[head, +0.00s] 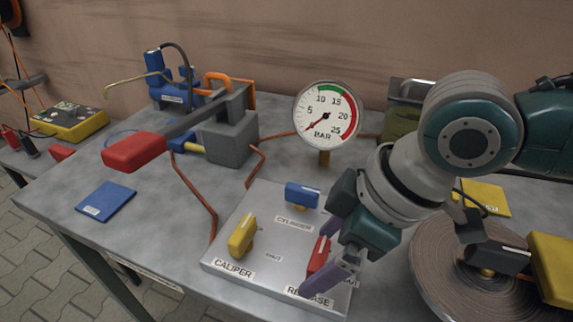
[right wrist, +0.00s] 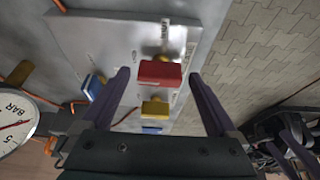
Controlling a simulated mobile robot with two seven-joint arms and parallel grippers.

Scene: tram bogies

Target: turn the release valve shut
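The release valve has a red handle (head: 318,255) at the right front of a grey valve plate (head: 262,262), above a RELEASE label partly covered by my right gripper. My right gripper (head: 326,257) is open with its purple fingers on either side of the red handle. In the right wrist view the red handle (right wrist: 160,73) is between the spread fingers, with gaps visible on both sides. A pressure gauge (head: 326,115) behind the plate has its needle near the low end. Purple fingers, apparently my left gripper (right wrist: 286,143), show at the wrist view's lower right; their opening is unclear.
A yellow CALIPER handle (head: 242,235) and a blue CYLINDER handle (head: 302,195) share the plate. A hand pump with a red grip (head: 135,152) stands behind left. A ribbed round disc (head: 435,265) lies right of the plate. A blue booklet (head: 105,201) lies on the left of the table.

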